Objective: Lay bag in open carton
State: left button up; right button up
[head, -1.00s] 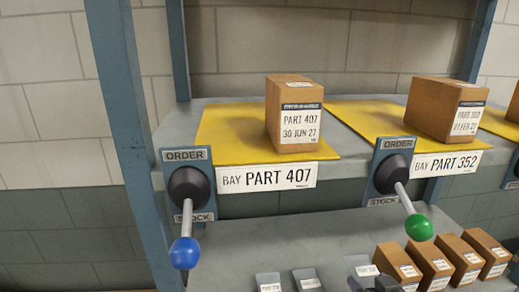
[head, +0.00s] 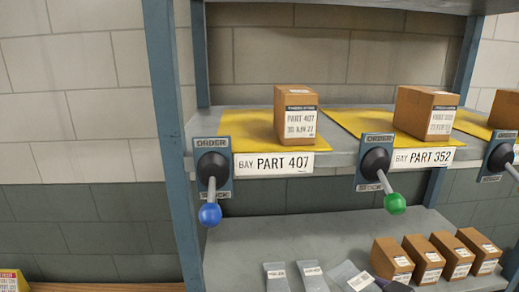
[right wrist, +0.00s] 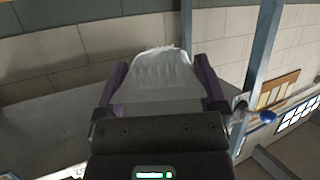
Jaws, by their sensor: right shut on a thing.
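In the right wrist view, my right gripper (right wrist: 162,82) is shut on a pale, translucent bag (right wrist: 155,68), which reaches out beyond the purple fingers. In the head view, a greyish bag with a white label (head: 347,276) shows at the bottom edge beside a dark purple part of my right gripper (head: 381,272); much of the gripper is cut off. Two similar labelled bags (head: 276,278) (head: 312,275) lie to its left on the lower shelf. No open carton can be made out. My left gripper is not in view.
Closed cartons stand on yellow mats on the upper shelf, marked Part 407 (head: 296,115) and Part 352 (head: 427,112). Blue (head: 210,214) and green (head: 395,203) knobbed levers jut from its front. Several small cartons (head: 392,262) stand at the lower right. The lower shelf's middle (head: 310,237) is clear.

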jog(key=s+a+r+n+g+y, duration=0.4)
jog(key=s+a+r+n+y, duration=0.1)
jog(key=s+n, duration=0.1)
pick_arm(q)
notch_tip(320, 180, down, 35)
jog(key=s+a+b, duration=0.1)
jog(key=b, duration=3.3)
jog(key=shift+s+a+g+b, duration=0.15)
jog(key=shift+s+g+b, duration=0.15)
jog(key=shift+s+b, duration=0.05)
pick_arm(e)
notch_tip(320, 180, down, 36)
jog(key=m, duration=0.1)
jog(key=shift+w, duration=0.25)
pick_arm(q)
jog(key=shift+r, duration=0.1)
pick_arm(e)
jog(key=shift+d+h, duration=0.1)
jog(key=shift+h, duration=0.2)
